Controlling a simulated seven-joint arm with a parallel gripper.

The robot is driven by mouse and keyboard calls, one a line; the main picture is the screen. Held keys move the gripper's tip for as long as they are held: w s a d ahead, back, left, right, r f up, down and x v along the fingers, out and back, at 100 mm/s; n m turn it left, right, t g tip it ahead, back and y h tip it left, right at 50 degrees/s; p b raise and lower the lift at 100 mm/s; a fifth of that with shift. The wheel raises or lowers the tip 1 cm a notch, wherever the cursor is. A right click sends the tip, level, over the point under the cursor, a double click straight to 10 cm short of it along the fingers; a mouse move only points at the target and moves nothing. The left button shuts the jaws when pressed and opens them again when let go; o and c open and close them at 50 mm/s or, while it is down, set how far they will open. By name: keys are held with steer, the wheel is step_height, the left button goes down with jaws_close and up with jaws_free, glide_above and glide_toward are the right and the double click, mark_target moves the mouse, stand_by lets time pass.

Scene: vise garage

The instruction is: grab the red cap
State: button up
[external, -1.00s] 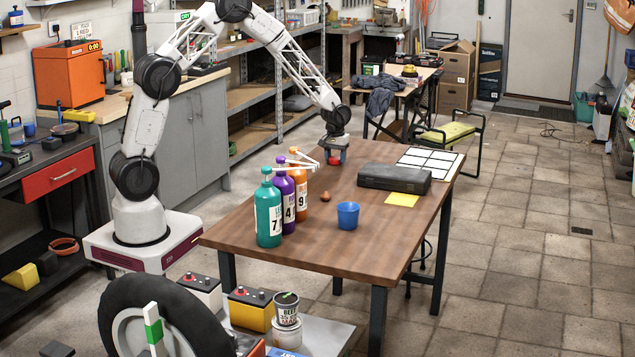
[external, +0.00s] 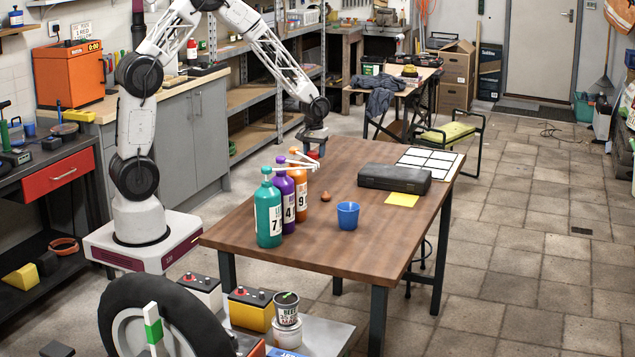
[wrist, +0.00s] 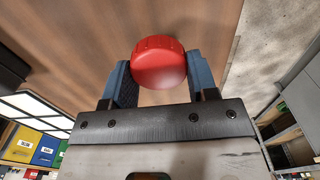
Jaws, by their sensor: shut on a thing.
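The red cap (wrist: 159,60) is held between the two blue fingers of my gripper (wrist: 160,78) in the wrist view, with a finger on each side. In the external view my gripper (external: 313,149) is by the far left edge of the wooden table (external: 335,250), behind the bottles. Only a little red of the cap shows under it there. The cap appears to be above the table, but the exact height is hard to tell.
Teal (external: 268,212), purple (external: 286,198) and orange (external: 299,188) bottles with pump tops stand in front of my gripper. A black case (external: 394,178), a blue cup (external: 347,216), a yellow sheet (external: 402,200) and a small brown object (external: 325,196) are on the table.

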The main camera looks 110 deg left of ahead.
steer(key=shift+s+d+r, duration=0.15)
steer(key=shift+s+d, duration=0.85)
steer(key=shift+d, duration=0.3)
steer(key=shift+s+d+r, duration=0.15)
steer(key=shift+s+d, duration=0.8)
steer(key=shift+d, duration=0.35)
